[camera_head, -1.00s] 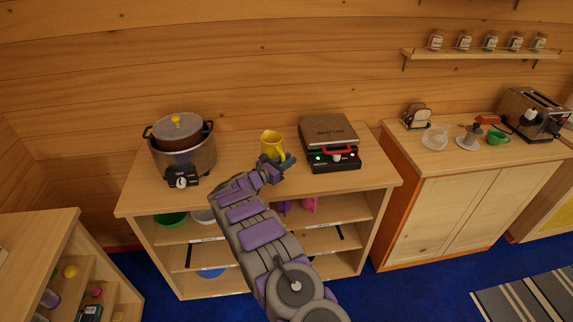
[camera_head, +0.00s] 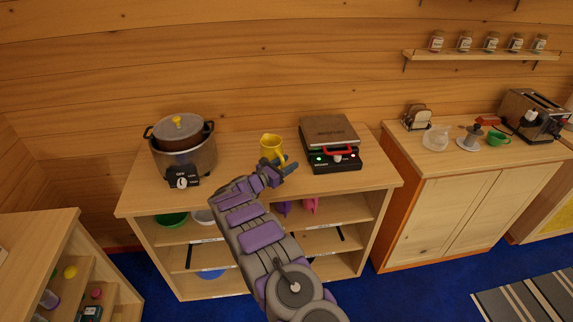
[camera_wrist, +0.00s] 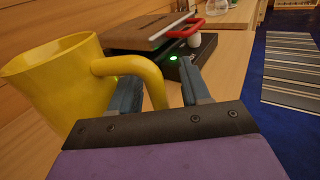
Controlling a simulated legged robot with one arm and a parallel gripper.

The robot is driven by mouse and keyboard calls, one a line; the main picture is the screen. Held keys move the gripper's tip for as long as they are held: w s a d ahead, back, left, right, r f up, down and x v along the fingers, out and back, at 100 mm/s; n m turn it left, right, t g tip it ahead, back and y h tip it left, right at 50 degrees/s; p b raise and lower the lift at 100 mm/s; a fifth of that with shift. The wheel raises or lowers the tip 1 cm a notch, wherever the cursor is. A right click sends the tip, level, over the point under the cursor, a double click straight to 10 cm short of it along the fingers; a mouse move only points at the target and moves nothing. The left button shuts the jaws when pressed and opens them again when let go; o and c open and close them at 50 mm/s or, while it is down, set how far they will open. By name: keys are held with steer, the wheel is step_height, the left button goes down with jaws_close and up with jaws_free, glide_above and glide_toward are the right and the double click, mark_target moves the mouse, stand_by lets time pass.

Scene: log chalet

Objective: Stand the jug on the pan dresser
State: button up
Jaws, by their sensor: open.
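The yellow jug (camera_head: 270,145) stands upright on the top of the pan dresser (camera_head: 135,197), between the slow cooker and the grill. In the wrist view the jug (camera_wrist: 58,85) fills the left side, with its handle (camera_wrist: 130,66) pointing right. My gripper (camera_head: 290,165) is open, at the near right side of the jug. In the wrist view the fingers of my gripper (camera_wrist: 160,85) are spread, with the lower part of the handle showing between them. I cannot tell whether either finger touches it. The jug's base is hidden behind my gripper.
A slow cooker (camera_head: 184,150) stands on the left of the dresser top. A contact grill (camera_head: 331,145) with a red handle stands close on the right. A cabinet (camera_head: 460,200) with a glass jug, moka pot, green cup and toaster stands further right.

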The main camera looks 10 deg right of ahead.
steer(key=p+v, duration=0.1)
steer(key=v, duration=1.1)
steer(key=shift+r+p, duration=0.1)
steer(key=shift+p, duration=0.25)
steer(key=w+a+r+n+t+y, duration=0.2)
steer(key=w+r+n+t+y, duration=0.15)
steer(key=r+n, duration=0.3)
steer(key=w+a+r+n+t+y, duration=0.1)
steer(key=w+r+n+t+y, duration=0.1)
steer(key=w+r+n+y, duration=0.5)
steer(key=s+a+r+n+g+y, duration=0.3)
steer(key=s+r+n+y, duration=0.5)
steer(key=s+n, duration=0.5)
steer(key=s+d+f+n+g+h, duration=0.1)
steer(key=s+d+n+g, duration=0.3)
steer(key=s, duration=1.4)
steer(key=s+d+f+n+g+h, duration=0.1)
steer(key=s+d+n+g, duration=0.4)
steer(key=s+n, duration=0.5)
steer(key=s+d+f+n+g+h, duration=0.1)
steer(key=s+d+n+g, duration=0.4)
steer(key=s, duration=2)
steer(key=d+f+n, duration=0.1)
steer(key=d+n, duration=0.1)
steer(key=d, duration=0.1)
steer(key=shift+s+d+f, duration=0.2)
steer(key=shift+s+f, duration=0.05)
steer(key=shift+s, duration=0.1)
steer(key=shift+h, duration=0.25)
